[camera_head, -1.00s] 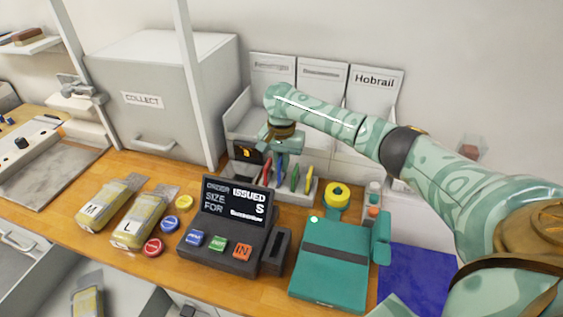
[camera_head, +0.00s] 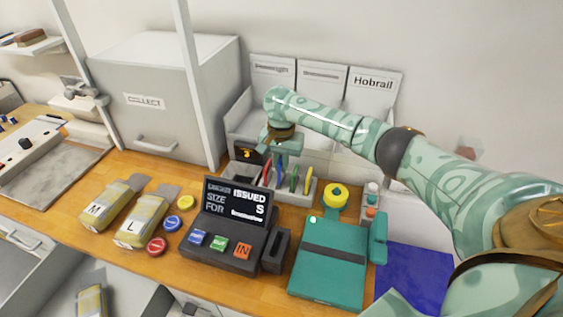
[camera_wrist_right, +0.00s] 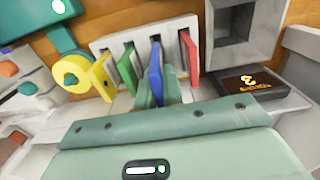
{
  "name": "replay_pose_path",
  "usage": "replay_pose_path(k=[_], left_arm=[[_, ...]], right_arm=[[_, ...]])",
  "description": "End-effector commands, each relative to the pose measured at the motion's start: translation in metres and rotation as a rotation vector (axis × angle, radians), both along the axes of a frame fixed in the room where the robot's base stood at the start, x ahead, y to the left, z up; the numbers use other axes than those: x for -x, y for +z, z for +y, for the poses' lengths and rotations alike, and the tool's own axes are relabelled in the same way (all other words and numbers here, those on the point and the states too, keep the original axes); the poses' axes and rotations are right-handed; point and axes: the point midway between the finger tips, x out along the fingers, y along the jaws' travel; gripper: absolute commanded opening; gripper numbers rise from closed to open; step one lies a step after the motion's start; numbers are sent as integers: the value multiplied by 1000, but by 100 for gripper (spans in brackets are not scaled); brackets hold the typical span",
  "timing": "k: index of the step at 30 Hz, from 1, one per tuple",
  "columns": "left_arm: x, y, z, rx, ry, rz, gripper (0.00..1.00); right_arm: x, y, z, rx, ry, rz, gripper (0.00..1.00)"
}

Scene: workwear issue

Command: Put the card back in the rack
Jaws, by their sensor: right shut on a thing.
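The blue card (camera_head: 281,168) stands in the white slotted rack (camera_head: 308,196) behind the terminal, between a red card (camera_head: 267,172) and a green card (camera_head: 294,177). A yellow card (camera_head: 308,181) is at the rack's right end. My right gripper (camera_head: 281,153) is over the rack. In the right wrist view, its teal fingers (camera_wrist_right: 158,92) are shut on the blue card (camera_wrist_right: 155,70), which lines up with a slot of the rack (camera_wrist_right: 140,38). How deep the card sits is hidden. My left gripper is not in view.
The dark terminal (camera_head: 225,243) with a lit screen stands in front of the rack. A yellow tape roll (camera_head: 336,194) and a teal case (camera_head: 328,275) are to the right. A dark block with a yellow mark (camera_wrist_right: 250,84) lies beside the rack. Bagged garments (camera_head: 142,222) lie left.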

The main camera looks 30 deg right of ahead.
Motion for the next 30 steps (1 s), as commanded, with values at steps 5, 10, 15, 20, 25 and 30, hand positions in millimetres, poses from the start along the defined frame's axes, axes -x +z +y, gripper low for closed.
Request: replay_pose_path(k=[5,10,15,20,25,30], left_arm=[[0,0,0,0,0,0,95],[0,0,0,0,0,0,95],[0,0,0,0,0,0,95],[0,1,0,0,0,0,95],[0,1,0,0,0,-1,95],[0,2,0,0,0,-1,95]], right_arm=[[0,0,0,0,0,0,0],[0,0,0,1,0,1,0],[0,-1,0,1,0,1,0],[0,-4,0,1,0,1,0],[0,-8,0,0,-1,0,0],[0,-11,0,-1,-1,1,0]])
